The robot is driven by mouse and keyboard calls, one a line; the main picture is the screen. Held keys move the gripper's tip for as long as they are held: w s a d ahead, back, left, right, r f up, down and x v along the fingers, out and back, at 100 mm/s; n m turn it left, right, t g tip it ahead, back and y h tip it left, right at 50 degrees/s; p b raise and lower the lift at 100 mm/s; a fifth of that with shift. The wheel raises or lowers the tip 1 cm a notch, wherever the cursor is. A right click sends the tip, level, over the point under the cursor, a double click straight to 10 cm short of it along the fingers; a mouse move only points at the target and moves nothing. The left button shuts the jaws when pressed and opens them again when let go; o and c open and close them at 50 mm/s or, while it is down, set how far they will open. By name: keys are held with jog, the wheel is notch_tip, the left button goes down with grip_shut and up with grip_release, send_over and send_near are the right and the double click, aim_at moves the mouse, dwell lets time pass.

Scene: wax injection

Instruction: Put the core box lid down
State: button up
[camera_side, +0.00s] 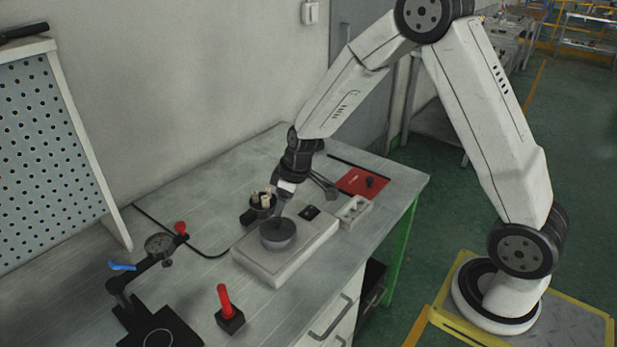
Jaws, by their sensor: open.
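My gripper (307,198) is open, with its two fingers spread wide over the back right part of the workbench. I see nothing held between the fingers. A flat red square (352,183) with a small dark knob-like piece (370,182) on it lies on the bench, to the right of the gripper. A small pale box (354,212) with hollows in its top sits just in front of it. I cannot tell for sure which piece is the core box lid; the knobbed piece on the red square may be it.
A pale block (285,262) carries a dark round bowl (277,235), near the left finger. A dark cup (262,203) with pale sticks stands behind it. A red-handled tool (225,302) and a dial gauge stand (158,246) are at the front left. Bare bench (190,200) lies at the left.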

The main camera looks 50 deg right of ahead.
jog(key=shift+v, duration=2.65)
jog(key=s+a+m+h, duration=0.1)
jog(key=s+m, duration=0.3)
jog(key=s, duration=1.2)
jog(key=shift+s+a+r+m+g, duration=0.15)
jog(key=shift+s+a+m+g, duration=0.15)
jog(key=shift+a, duration=0.35)
